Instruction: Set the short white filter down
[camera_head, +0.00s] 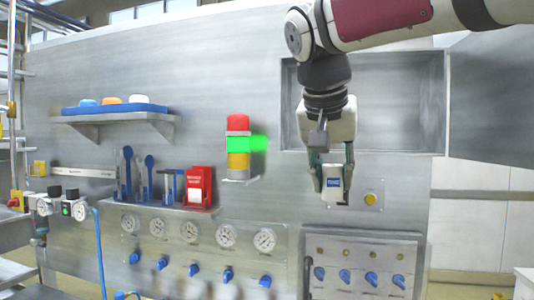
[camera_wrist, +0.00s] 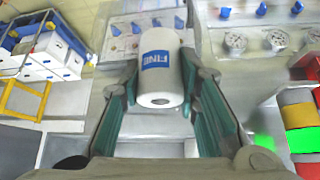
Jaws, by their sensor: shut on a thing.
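The short white filter (camera_head: 333,184) is a small white cylinder with a blue label. My gripper (camera_head: 332,180) is shut on it and holds it in the air in front of the metal panel, below the recessed opening. In the wrist view the filter (camera_wrist: 162,75) sits between the two green-padded fingers (camera_wrist: 165,110). Its end with a small dark hole faces the wrist camera. The head view does not show anything touching the filter from below.
A shelf (camera_head: 120,118) at left bears a blue tray (camera_head: 115,109). A red, green and yellow signal light (camera_head: 238,147) stands left of my gripper. Lower down are a red box (camera_head: 198,187), gauges (camera_head: 189,231) and a blue-knobbed panel (camera_head: 362,243).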

